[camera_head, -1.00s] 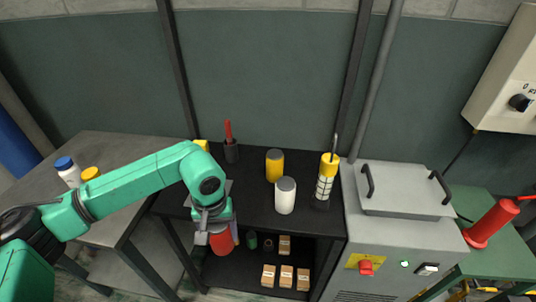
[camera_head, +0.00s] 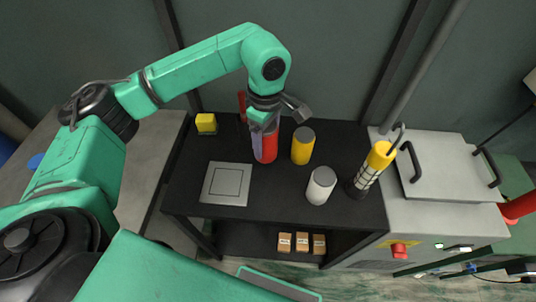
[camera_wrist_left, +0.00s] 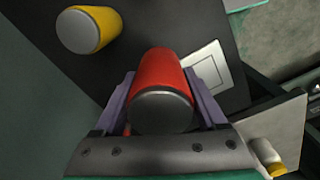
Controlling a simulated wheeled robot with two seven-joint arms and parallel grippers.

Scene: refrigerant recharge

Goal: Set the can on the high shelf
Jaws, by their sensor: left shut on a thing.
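The red can (camera_head: 269,150) is upright in my left gripper (camera_head: 264,138), over the back middle of the black shelf unit's top (camera_head: 236,212). In the left wrist view the two purple fingers of the gripper (camera_wrist_left: 162,103) close on either side of the red can (camera_wrist_left: 160,72), whose grey end faces the camera. I cannot tell whether its base touches the shelf top. My right gripper is not in view.
A yellow can (camera_head: 303,146) stands close right of the red can; a white can (camera_head: 320,186) is in front. A caged yellow lamp (camera_head: 373,166) stands at right. A grey square plate (camera_head: 226,184) lies left. Small boxes (camera_head: 302,242) sit on the lower shelf.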

